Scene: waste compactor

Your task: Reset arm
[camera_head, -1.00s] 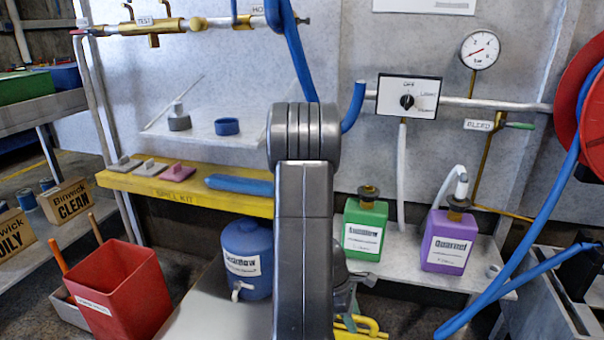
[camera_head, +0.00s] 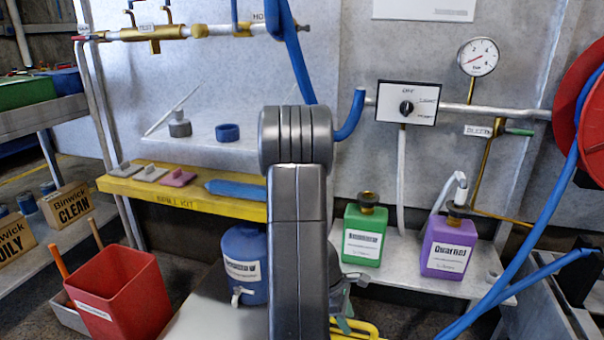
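My grey arm (camera_head: 297,215) stands upright in the middle of the camera_head view, its rounded joint at the top. My gripper (camera_head: 350,288) shows only in part, low behind the right side of the arm, near the yellow tubular object on the floor. The arm link hides most of it, so its finger opening and anything in it cannot be made out.
A green jug (camera_head: 364,237) and a purple jug (camera_head: 448,246) stand on the right shelf. A blue container (camera_head: 246,262) stands left of my arm, and a red bin (camera_head: 118,295) at lower left. A blue hose (camera_head: 520,255) crosses the right side.

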